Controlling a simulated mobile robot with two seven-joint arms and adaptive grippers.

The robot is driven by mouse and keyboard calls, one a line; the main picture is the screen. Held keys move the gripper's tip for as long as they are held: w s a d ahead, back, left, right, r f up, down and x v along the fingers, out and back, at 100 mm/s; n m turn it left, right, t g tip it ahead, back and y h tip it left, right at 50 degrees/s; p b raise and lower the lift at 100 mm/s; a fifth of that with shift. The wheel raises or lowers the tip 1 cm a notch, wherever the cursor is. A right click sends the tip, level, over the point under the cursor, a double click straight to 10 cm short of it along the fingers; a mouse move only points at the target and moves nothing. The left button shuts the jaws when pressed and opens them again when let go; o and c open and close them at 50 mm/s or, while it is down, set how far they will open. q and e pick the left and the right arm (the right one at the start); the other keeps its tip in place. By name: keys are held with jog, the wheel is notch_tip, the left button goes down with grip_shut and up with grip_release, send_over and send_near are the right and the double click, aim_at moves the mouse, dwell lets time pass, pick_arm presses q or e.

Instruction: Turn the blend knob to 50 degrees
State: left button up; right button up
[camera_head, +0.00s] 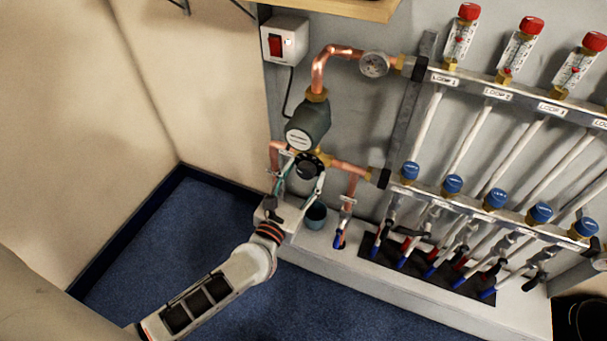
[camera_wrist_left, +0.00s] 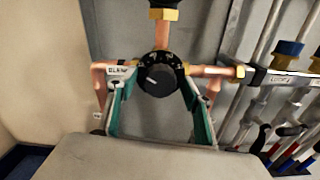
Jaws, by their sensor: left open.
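The blend knob (camera_wrist_left: 158,79) is a round black knob with a white pointer line, set in a black dial with pale marks below the pump. In the left wrist view its line points to the upper left. A label reading BLEND (camera_wrist_left: 119,70) sits to its left. In the head view the knob (camera_head: 306,170) is partly hidden by my left gripper (camera_head: 304,181). My left gripper is open, with its teal-padded fingers (camera_wrist_left: 159,101) on either side of the knob. I cannot tell whether the fingers touch it. My right gripper is not in view.
The dark pump (camera_head: 308,122) stands above the dial, with copper pipes around it. The manifold bar with blue caps (camera_head: 453,184) extends to the right. Blue carpet (camera_head: 150,250) lies below.

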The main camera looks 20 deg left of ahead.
pick_arm(q)
jog(key=c, duration=1.1)
